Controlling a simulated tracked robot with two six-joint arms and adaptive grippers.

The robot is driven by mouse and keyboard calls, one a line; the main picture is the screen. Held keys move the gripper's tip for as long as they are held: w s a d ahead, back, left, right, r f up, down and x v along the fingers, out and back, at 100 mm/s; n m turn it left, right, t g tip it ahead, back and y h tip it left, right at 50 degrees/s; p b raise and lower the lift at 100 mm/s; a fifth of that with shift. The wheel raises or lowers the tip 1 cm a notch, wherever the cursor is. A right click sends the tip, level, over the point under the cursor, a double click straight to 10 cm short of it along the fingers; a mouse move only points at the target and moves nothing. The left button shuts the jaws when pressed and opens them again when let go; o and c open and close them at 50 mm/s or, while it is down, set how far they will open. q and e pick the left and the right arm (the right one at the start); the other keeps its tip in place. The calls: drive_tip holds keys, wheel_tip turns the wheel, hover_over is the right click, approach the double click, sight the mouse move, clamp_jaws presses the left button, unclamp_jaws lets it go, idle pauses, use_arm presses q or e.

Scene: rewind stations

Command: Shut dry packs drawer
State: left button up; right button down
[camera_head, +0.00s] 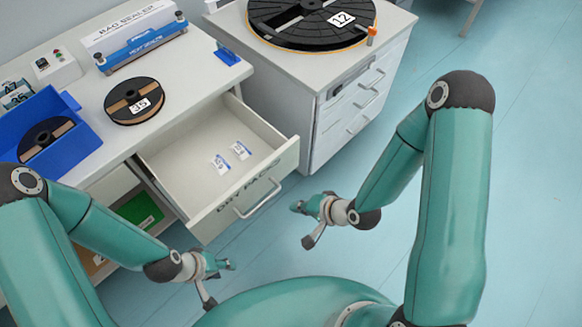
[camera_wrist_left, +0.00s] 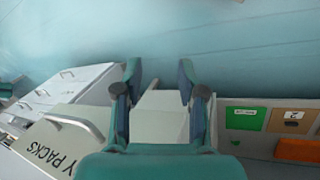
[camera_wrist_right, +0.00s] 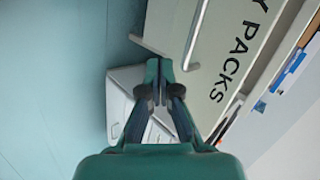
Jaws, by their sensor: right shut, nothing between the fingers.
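The dry packs drawer (camera_head: 196,184) stands pulled out from the white bench, with small white packs (camera_head: 230,157) lying inside. Its front carries a bar handle (camera_head: 257,200) and dark lettering, which reads "Y PACKS" in the right wrist view (camera_wrist_right: 236,50). My right gripper (camera_head: 303,208) is shut and empty, right of the drawer front and apart from the handle in the head view. My left gripper (camera_head: 228,266) is below and left of the drawer front; its fingers are spread and empty in the left wrist view (camera_wrist_left: 160,75). The drawer front also shows there at the left (camera_wrist_left: 60,135).
A drawer cabinet (camera_head: 330,125) with a large reel (camera_head: 312,22) stands right of the open drawer. The floor at the right is clear.

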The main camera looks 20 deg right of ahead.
drive_tip(key=w+d+r+m+t+b, duration=0.2)
drive_tip(key=w+d+r+m+t, duration=0.1)
drive_tip(key=d, duration=0.2)
drive_tip(key=t+b, duration=0.1)
drive_tip(key=b, duration=0.8)
approach(289, 162)
drive_tip(key=x, duration=0.6)
drive_tip(key=shift+s+f, duration=0.25)
drive_tip(key=shift+w+a, duration=0.3)
drive_tip(key=shift+w, duration=0.2)
drive_tip(key=shift+w, duration=0.1)
